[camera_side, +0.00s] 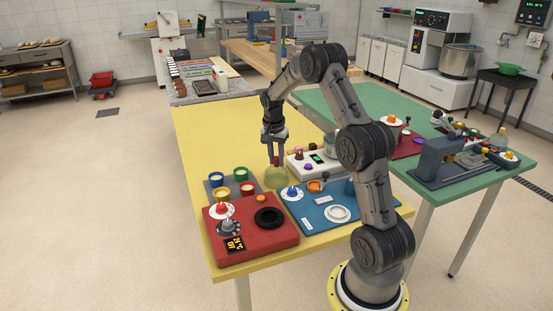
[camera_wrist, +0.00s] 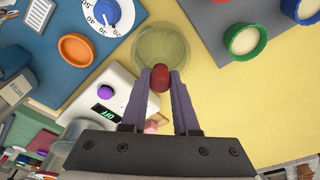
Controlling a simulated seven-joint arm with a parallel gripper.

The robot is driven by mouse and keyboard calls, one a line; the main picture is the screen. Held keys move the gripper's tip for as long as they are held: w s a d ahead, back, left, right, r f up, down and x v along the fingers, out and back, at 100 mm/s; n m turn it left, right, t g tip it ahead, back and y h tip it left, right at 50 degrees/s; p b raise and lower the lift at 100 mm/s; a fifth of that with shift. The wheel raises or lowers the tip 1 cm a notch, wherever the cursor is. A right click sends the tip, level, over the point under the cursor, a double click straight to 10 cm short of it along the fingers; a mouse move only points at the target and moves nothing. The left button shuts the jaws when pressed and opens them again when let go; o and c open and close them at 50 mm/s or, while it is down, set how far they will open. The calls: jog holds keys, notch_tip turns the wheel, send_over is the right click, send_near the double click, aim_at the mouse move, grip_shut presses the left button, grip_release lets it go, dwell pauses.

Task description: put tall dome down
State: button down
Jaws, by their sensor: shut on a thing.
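The tall dome (camera_side: 277,178) is see-through and yellowish-green. It has a red knob on top, which shows in the wrist view (camera_wrist: 160,78). My gripper (camera_side: 276,158) points straight down, and its two fingers (camera_wrist: 161,85) are shut on the red knob. The dome looks upright, over bare yellow tabletop between the grey cup tray and the blue board. I cannot tell whether its rim touches the table or hangs just above it. The fingers hide part of the knob.
Left of the dome, a grey tray (camera_side: 209,184) holds several coloured cups. A red unit (camera_side: 270,240) with a black ring stands in front. A blue board (camera_side: 370,208) with a blue dial lies to the right. A white box (camera_side: 297,165) stands close behind. Yellow tabletop (camera_side: 200,140) is clear at back left.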

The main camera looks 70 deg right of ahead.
aim_at(275, 168)
jog(key=shift+f, duration=0.1)
jog(key=c, duration=0.7)
grip_release()
notch_tip(275, 168, up, 12)
jog(key=a, duration=0.2)
jog(key=a+r+n+t, duration=0.1)
jog(key=a+r+n, duration=0.4)
jog(key=a, duration=0.6)
jog(key=s+a+r+n+t, duration=0.35)
jog(key=s+a+n, duration=0.65)
jog(key=a, duration=0.8)
jog(key=s+a+f+n, duration=0.1)
jog(key=s, duration=0.2)
jog(key=s+a+f+n+y, duration=0.1)
jog(key=s+a, duration=0.1)
jog(key=s, duration=0.1)
jog(key=s+a+f+n+t, duration=0.1)
jog(key=s, duration=0.3)
jog(key=shift+a+f+y, duration=0.1)
jog(key=shift+a+y, duration=0.3)
